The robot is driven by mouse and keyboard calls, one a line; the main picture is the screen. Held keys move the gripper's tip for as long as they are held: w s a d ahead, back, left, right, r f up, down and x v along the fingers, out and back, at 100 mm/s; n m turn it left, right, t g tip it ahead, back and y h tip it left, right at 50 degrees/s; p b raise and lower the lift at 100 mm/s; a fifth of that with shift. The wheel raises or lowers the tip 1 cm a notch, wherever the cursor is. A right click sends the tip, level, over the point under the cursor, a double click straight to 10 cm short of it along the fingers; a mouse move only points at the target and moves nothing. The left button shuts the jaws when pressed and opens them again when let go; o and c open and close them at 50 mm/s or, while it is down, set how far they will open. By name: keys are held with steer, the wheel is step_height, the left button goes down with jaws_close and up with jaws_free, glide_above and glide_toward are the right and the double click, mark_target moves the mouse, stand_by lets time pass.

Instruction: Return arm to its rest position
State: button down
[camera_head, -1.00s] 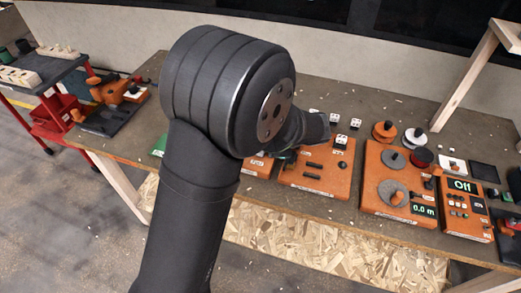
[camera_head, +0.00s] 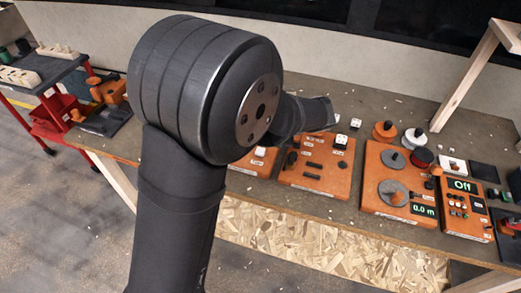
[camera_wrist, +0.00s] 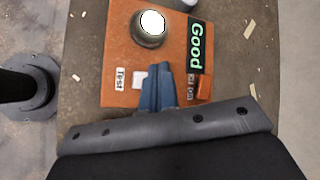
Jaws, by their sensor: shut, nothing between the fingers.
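My gripper (camera_wrist: 158,86) shows in the wrist view as blue fingers closed together, with nothing between them. The fingers point over the lower edge of an orange panel (camera_wrist: 120,55) and appear apart from it, though the height gap is hard to judge.
The wooden bench (camera_head: 300,218) carries several orange panels, including one with pegs (camera_head: 318,165) and one with discs and a "0.0 m" display (camera_head: 400,190). An "Off" panel (camera_head: 463,205) is at right. A red cart (camera_head: 45,115) stands left. A wooden frame (camera_head: 465,75) rises at right.

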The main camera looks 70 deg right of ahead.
steer(key=shift+f, duration=0.1)
steer(key=shift+f, duration=1.05)
step_height(320, 180, up, 6)
